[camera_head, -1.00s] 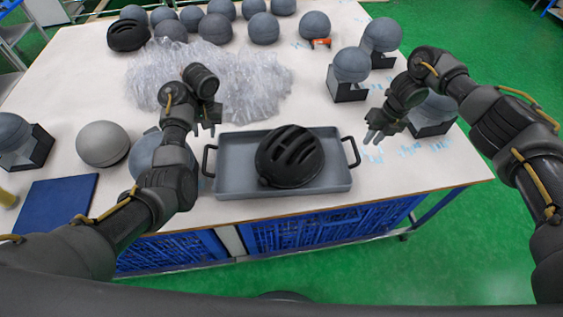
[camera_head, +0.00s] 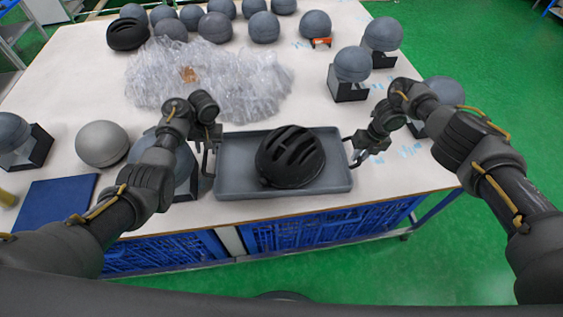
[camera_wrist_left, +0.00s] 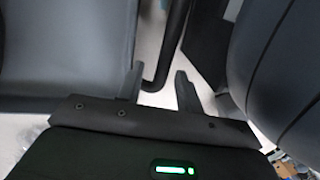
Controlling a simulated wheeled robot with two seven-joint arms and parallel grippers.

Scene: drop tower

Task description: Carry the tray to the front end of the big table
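The grey tray (camera_head: 230,187) lies on the big table (camera_head: 255,115) near its front edge, with a black vented helmet (camera_head: 290,158) in it. My left gripper (camera_head: 208,148) is at the tray's left handle (camera_head: 205,162). In the left wrist view its two fingers (camera_wrist_left: 160,88) stand apart, with the dark handle bar (camera_wrist_left: 170,50) between them and a gap beside it. My right gripper (camera_head: 355,155) is at the tray's right handle, which it partly covers. Its fingertips are too small to tell open from shut.
Left of the tray are a round headform (camera_head: 172,165), a grey ball (camera_head: 102,144) and a blue pad (camera_head: 52,203). Clear plastic wrap (camera_head: 235,85) heaps behind the tray. Headforms on black stands (camera_head: 348,90) are at the right. Bare table lies in front of the left pad's right side.

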